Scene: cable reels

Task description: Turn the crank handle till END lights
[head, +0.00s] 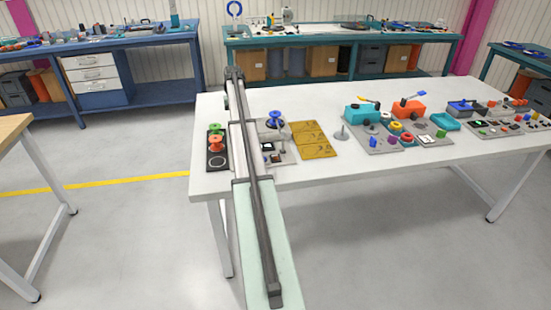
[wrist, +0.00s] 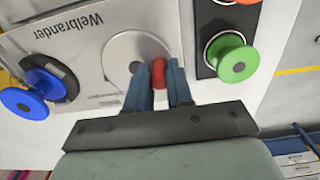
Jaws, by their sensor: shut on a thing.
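In the wrist view my gripper (wrist: 159,75) has its two blue fingers shut on the red knob (wrist: 160,72) of the crank handle. The knob sits at the edge of a round grey disc (wrist: 122,55) on a pale panel (wrist: 85,35) printed "Welbrander", upside down in this view. In the head view my arm hides the crank and the fingers. I cannot make out an END light.
Yellow plates (head: 313,140) lie right of the panel. Several small devices stand further right on the white table (head: 300,188); its front strip is clear.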

